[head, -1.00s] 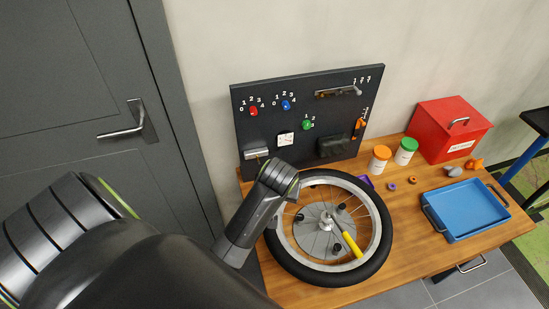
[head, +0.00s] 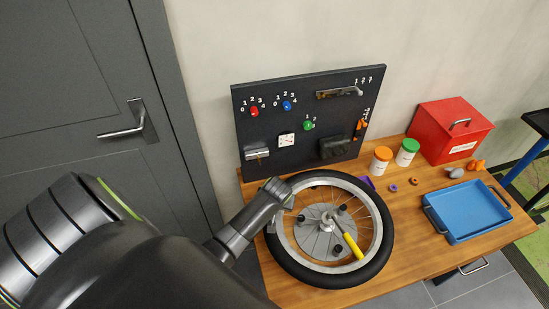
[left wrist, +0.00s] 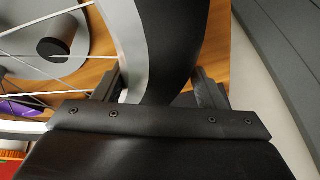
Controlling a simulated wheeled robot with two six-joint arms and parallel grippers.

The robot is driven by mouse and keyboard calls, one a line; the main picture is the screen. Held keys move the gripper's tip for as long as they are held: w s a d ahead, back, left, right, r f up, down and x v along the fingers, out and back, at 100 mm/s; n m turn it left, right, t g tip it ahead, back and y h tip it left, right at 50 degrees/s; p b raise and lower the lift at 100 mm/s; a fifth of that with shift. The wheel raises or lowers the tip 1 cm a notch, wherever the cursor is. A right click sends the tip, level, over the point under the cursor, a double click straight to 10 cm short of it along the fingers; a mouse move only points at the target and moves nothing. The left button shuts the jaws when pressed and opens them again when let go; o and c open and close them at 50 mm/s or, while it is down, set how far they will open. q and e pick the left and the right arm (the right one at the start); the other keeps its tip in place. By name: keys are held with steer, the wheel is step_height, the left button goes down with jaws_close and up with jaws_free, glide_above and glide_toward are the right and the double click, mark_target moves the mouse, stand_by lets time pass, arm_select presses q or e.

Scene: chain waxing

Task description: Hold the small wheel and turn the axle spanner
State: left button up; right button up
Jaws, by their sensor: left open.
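The small wheel (head: 379,247) lies flat on the wooden bench, with a black tyre, silver rim, thin spokes and a grey hub disc. The axle spanner (head: 347,236), with a yellow handle, sits on the hub and points to the lower right. My left gripper (head: 284,193) is at the wheel's upper left edge. In the left wrist view the gripper (left wrist: 160,88) is open, its two fingers on either side of the tyre and rim (left wrist: 165,45). Whether the fingers touch the wheel I cannot tell. My right gripper is not in view.
A dark pegboard (head: 305,120) with coloured knobs stands behind the wheel. Orange-lidded (head: 381,160) and green-lidded (head: 407,152) jars, a red box (head: 452,128) and a blue tray (head: 466,234) are to the right. A grey door (head: 70,100) is at left.

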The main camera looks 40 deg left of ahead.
arm_select(q)
steer(key=shift+w+a+f, duration=0.1)
steer(key=shift+w+f, duration=0.05)
steer(key=shift+f, duration=0.3)
jaws_close()
stand_by(0.3)
